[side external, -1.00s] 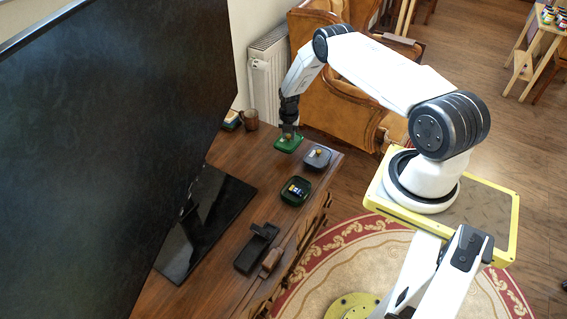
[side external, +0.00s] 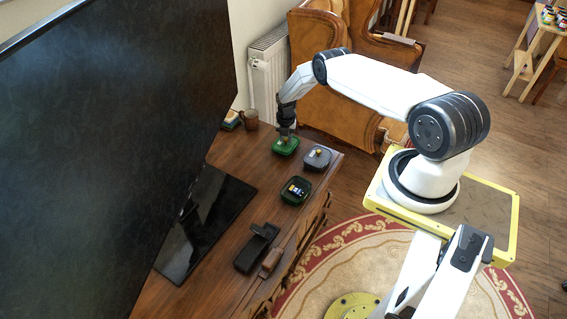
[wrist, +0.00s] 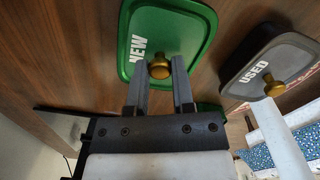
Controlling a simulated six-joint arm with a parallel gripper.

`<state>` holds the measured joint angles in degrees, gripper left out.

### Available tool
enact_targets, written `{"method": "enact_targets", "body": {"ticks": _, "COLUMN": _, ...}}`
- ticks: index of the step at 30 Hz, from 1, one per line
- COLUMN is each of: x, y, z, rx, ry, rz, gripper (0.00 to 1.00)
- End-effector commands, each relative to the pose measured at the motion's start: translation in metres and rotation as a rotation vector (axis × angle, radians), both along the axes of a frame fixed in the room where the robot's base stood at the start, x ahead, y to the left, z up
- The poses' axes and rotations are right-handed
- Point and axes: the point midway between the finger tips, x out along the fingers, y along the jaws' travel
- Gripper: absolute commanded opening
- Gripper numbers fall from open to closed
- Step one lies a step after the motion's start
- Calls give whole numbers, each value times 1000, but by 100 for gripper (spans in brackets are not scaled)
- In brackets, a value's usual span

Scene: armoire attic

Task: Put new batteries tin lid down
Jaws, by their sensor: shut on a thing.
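The green lid marked NEW (wrist: 168,38) has a brass knob (wrist: 160,68), which sits between the fingertips of my gripper (wrist: 158,80) in the wrist view. In the side view my gripper (side external: 285,134) is shut on that knob, above the green lid (side external: 286,148). The lid is level at the back of the cabinet top; I cannot tell whether it touches the wood. The open dark green tin (side external: 294,201) stands nearer the front, with batteries (side external: 296,188) inside.
A grey tin with a lid marked USED (wrist: 262,68) stands right of the green lid; it also shows in the side view (side external: 317,158). A black holder (side external: 256,248) and a brown block (side external: 271,262) lie in front. A large screen (side external: 110,130) and a mug (side external: 251,120) stand at left.

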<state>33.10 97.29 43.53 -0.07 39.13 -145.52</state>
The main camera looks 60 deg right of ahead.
Motion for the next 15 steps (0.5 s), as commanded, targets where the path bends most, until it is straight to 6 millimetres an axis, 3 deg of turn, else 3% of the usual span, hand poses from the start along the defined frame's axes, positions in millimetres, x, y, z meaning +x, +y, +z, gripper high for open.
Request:
{"method": "enact_targets", "body": {"ticks": 6, "x": -1, "y": 0, "z": -18, "rx": -1, "ry": 2, "rz": 0, "gripper": 0}}
{"method": "enact_targets", "body": {"ticks": 15, "x": -1, "y": 0, "z": -22, "rx": -1, "ry": 1, "rz": -1, "gripper": 0}}
